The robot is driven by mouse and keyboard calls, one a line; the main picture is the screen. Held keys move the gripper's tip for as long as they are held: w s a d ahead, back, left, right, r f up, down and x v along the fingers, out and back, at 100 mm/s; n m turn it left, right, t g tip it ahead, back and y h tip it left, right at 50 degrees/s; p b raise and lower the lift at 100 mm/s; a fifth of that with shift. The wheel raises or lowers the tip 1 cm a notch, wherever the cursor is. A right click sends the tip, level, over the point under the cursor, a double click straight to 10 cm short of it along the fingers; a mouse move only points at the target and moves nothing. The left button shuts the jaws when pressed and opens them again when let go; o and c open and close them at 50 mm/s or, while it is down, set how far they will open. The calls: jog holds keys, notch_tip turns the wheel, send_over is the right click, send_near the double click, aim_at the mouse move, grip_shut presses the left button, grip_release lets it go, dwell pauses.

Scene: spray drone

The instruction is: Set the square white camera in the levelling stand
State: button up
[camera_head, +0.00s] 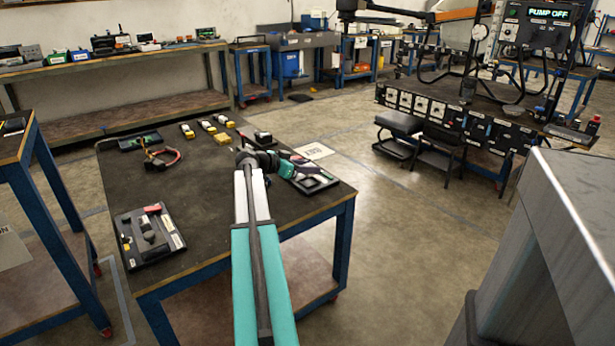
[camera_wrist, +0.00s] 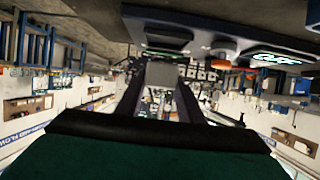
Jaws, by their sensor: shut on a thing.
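My gripper (camera_head: 304,166) is over the right side of the dark-topped table, its fingers pointing right near a black tray (camera_head: 318,184). In the wrist view my gripper (camera_wrist: 162,90) has its two dark fingers closed on a small pale grey, square-faced thing (camera_wrist: 162,74), which looks like the square white camera. The fingers hide its sides, and I cannot make it out in the head view. I cannot tell for certain which thing is the levelling stand. The black tray is partly hidden by my gripper.
The table (camera_head: 190,185) also holds a black panel with small parts (camera_head: 150,236), a cable loop (camera_head: 162,158), several small yellow-and-white items and a dark box (camera_head: 263,137). The middle of its top is clear. A grey metal block (camera_head: 570,230) stands at the right.

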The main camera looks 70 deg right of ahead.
aim_at(308, 176)
jog(key=shift+f+b, duration=0.4)
jog(key=shift+f, duration=1.3)
jog(key=shift+f, duration=0.2)
jog(key=o, duration=1.1)
jog(key=shift+r, duration=0.2)
jog(key=p+v, duration=0.1)
jog(key=v, duration=1.1)
jog(key=shift+f, duration=0.15)
jog(key=shift+s, duration=0.15)
